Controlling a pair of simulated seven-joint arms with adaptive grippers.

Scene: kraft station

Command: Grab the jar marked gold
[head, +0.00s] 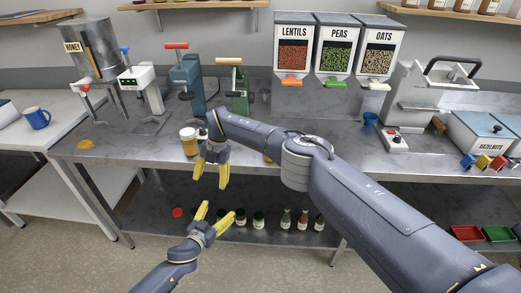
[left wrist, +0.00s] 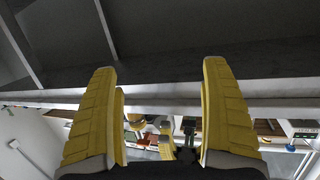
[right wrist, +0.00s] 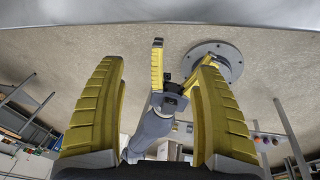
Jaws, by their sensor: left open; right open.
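A jar with amber contents and a pale lid (head: 189,144) stands on the steel counter, just left of my right gripper. I cannot read any label on it. Several small jars with dark lids, such as one dark-lidded jar (head: 258,220), stand on the lower shelf; their labels are too small to read. My right gripper (head: 210,177) is open and empty, pointing down in front of the counter's front edge. My left gripper (head: 214,215) is open and empty below it, pointing up. Both show open fingers in the left wrist view (left wrist: 160,70) and right wrist view (right wrist: 160,62).
The counter (head: 120,150) carries a honey tank (head: 100,50), a blue press (head: 188,75) and a green press (head: 239,88). Lentil, pea and oat dispensers (head: 335,45) hang behind. My right arm crosses the counter's middle. A blue mug (head: 37,118) stands far left.

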